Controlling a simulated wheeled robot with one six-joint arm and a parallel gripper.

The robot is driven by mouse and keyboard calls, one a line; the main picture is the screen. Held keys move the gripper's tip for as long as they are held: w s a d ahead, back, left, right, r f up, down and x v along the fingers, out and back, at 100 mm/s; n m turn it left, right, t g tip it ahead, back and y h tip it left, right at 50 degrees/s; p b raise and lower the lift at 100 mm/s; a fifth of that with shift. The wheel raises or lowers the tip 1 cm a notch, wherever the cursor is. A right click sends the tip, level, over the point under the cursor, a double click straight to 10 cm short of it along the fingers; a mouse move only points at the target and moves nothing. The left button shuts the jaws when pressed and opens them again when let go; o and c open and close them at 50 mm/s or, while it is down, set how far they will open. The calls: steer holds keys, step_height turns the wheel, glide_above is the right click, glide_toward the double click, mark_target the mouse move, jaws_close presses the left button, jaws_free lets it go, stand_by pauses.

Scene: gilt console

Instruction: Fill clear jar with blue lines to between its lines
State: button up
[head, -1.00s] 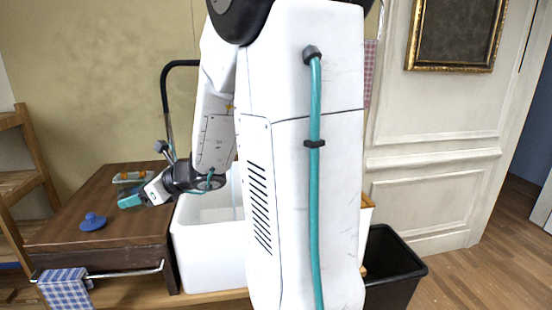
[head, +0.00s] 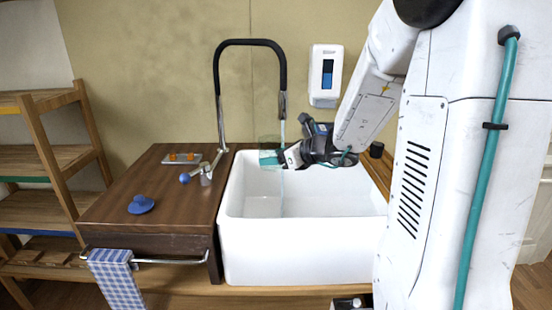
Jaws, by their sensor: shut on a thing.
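My gripper (head: 270,158), with teal fingertips, is shut on a clear jar (head: 268,142) over the white sink. The jar looks upright and see-through, its lower part hidden by the fingers. Its blue lines and water level are too small to make out. The jar is under or just beside the spout end (head: 283,104) of the black hose tap (head: 250,42). A thin pale stream of water (head: 282,128) runs down from the spout at the jar's right side. A streak also shows below the gripper in the sink. I cannot tell how much enters the jar.
The white sink (head: 300,250) has free room inside. On the dark wooden counter (head: 120,205) are a blue knobbed lid (head: 141,205), a small tray (head: 182,159) and the tap base with a blue-ended lever (head: 185,178). A soap dispenser (head: 325,75) hangs behind. My arm covers the right.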

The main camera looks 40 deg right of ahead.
steer(key=w+d, duration=0.1)
steer(key=d, duration=0.1)
steer(key=w+d+f, duration=0.1)
steer(key=w+d, duration=0.1)
stand_by(0.3)
steer(key=shift+w, duration=0.15)
stand_by(0.4)
steer(key=w+d, duration=0.4)
steer(key=d, duration=0.1)
steer(key=shift+w+d, duration=0.25)
steer(key=shift+d, duration=0.15)
stand_by(5.8)
